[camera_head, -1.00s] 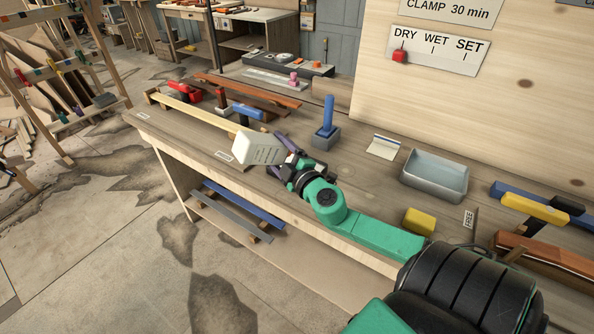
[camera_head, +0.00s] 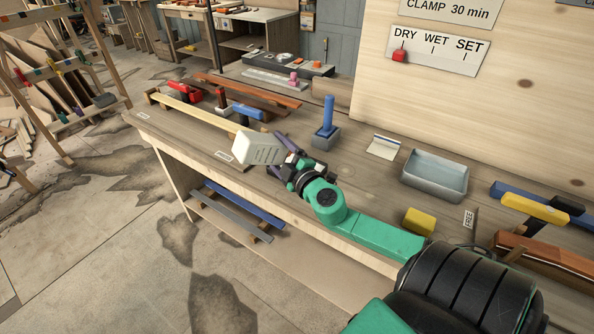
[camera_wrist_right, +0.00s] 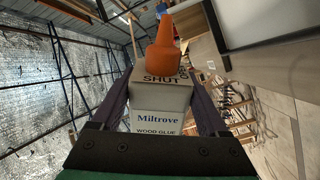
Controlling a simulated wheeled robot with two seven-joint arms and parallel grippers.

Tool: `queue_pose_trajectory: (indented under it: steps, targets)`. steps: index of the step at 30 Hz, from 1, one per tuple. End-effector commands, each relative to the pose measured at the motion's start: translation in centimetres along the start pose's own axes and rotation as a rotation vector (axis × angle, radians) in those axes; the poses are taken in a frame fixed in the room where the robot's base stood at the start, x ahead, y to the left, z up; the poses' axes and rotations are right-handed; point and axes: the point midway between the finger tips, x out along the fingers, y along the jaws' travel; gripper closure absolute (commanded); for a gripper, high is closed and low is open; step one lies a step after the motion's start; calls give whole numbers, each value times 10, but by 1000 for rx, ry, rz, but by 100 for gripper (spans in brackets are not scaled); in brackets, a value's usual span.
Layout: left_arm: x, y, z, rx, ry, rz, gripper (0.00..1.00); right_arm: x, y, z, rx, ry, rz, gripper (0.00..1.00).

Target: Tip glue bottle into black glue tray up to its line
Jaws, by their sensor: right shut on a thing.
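The glue bottle is a white block-shaped container (camera_head: 258,149), held above the front edge of the workbench in the head view. The right wrist view shows its label (camera_wrist_right: 158,120) reading "Miltrove WOOD GLUE", the word "SHUT", and its orange nozzle (camera_wrist_right: 163,50). My right gripper (camera_head: 284,160) is shut on the bottle, with a finger on each side in the wrist view (camera_wrist_right: 160,110). The bottle is tilted in the head view, and its nozzle is hidden there. I cannot make out a black glue tray for certain. My left gripper is out of view.
A grey tray (camera_head: 435,188) stands on the bench to the right, with a yellow block (camera_head: 418,221) in front. A blue-handled tool in a grey pot (camera_head: 326,137) stands behind my gripper. Clamps (camera_head: 248,112) and wood strips lie to the left.

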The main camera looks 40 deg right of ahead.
Motion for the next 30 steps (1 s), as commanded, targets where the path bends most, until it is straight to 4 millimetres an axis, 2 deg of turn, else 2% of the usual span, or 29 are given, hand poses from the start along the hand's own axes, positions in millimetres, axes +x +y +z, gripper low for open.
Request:
queue_pose_trajectory:
  steps: [11,18,21,30]
  targets:
    - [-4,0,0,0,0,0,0,0,5,-2,-26,1,3,100]
    - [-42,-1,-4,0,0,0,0,0,29,-15,-439,0,0,100]
    - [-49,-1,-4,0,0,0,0,0,31,-17,-568,-1,-1,100]
    - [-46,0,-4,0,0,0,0,0,28,-15,-605,-1,0,100]
